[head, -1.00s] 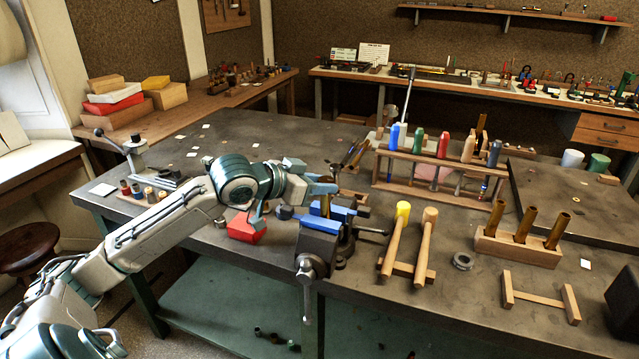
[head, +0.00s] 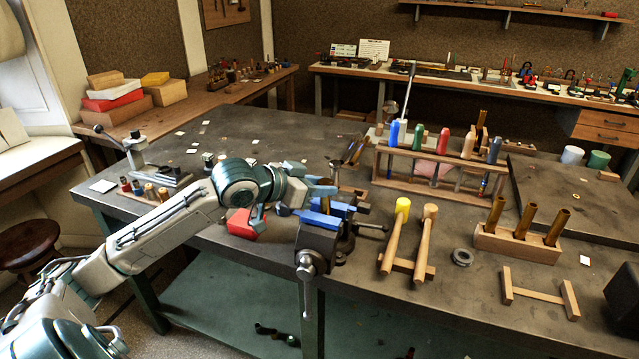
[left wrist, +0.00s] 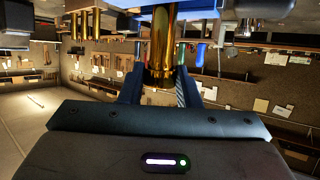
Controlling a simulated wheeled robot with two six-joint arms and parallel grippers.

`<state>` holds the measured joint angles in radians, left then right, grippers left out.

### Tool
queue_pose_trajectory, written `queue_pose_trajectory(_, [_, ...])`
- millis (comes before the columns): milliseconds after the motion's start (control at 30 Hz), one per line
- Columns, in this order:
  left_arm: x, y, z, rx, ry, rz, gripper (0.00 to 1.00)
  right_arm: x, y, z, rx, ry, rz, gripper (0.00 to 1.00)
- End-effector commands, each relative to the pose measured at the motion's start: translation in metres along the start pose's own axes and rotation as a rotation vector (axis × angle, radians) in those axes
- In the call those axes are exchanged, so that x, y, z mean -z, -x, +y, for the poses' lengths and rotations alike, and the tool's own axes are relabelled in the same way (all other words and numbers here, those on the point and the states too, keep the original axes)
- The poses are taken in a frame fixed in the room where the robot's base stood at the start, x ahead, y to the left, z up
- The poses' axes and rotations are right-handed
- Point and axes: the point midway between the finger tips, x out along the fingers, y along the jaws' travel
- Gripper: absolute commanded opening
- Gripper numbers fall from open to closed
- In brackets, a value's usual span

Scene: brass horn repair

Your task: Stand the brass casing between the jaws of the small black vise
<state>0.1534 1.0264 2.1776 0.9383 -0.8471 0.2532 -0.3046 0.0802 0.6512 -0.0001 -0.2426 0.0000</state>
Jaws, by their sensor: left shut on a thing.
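The small black vise (head: 318,244) with blue jaws (head: 342,210) is clamped at the front edge of the dark bench. My left gripper (head: 322,188) is just above the vise, shut on the brass casing (left wrist: 162,50). In the left wrist view the casing stands between my two fingers (left wrist: 160,88). In the head view only a small brass part (head: 325,204) shows under the gripper, at the blue jaws. I cannot tell how deep it sits between them. My right gripper is not in view.
A screwdriver rack (head: 440,172) stands behind, and a wooden block (head: 515,247) with brass tubes is farther right.

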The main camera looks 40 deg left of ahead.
Motion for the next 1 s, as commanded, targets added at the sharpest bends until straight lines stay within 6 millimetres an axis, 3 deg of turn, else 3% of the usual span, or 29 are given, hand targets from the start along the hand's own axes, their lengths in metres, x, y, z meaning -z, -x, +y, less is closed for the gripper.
queue_pose_trajectory(500, [-0.019, -0.008, 0.0, 0.0, -0.001, 0.001, 0.0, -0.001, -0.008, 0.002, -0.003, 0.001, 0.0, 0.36])
queue_pose_trajectory(533, [-0.018, -0.008, 0.0, 0.0, -0.001, 0.001, 0.34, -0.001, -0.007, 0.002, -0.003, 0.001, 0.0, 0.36])
queue_pose_trajectory(633, [-0.018, -0.007, 0.0, 0.0, -0.001, 0.001, 0.53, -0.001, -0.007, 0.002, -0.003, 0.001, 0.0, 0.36])
queue_pose_trajectory(1000, [-0.019, -0.007, 0.0, 0.001, -0.001, 0.0, 0.55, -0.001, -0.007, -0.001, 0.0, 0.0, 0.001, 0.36])
